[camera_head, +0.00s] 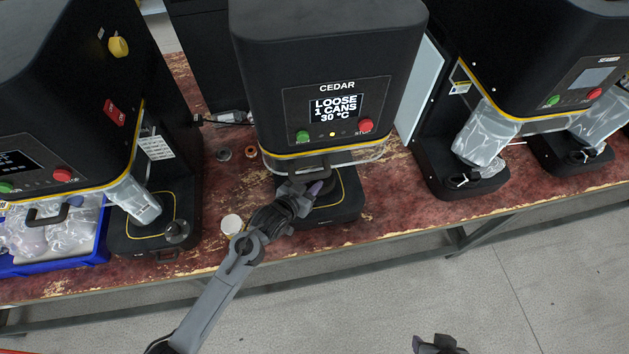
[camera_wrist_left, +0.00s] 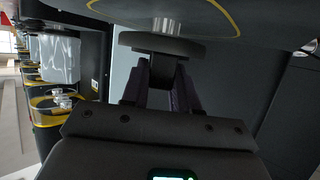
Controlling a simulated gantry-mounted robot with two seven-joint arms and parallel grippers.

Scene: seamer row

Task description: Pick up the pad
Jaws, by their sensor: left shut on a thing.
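The pad (camera_wrist_left: 162,46) is a dark round disc with a short stem, in the left wrist view. My left gripper (camera_wrist_left: 158,80) is shut on its stem, and the disc shows just beyond the fingertips. In the head view my left gripper (camera_head: 305,190) reaches in under the head of the CEDAR seamer (camera_head: 325,100), over its black base (camera_head: 335,212). The pad is hard to make out there against the dark machine. Part of my right gripper (camera_head: 438,344) shows at the bottom edge; its fingers are not clear.
A white round lid (camera_head: 231,224) and small rings (camera_head: 223,154) lie on the worn red bench (camera_head: 400,212) left of the seamer. Other seamers stand on both sides, some with clear plastic covers (camera_head: 485,133). A blue crate (camera_head: 60,262) with bags is at far left.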

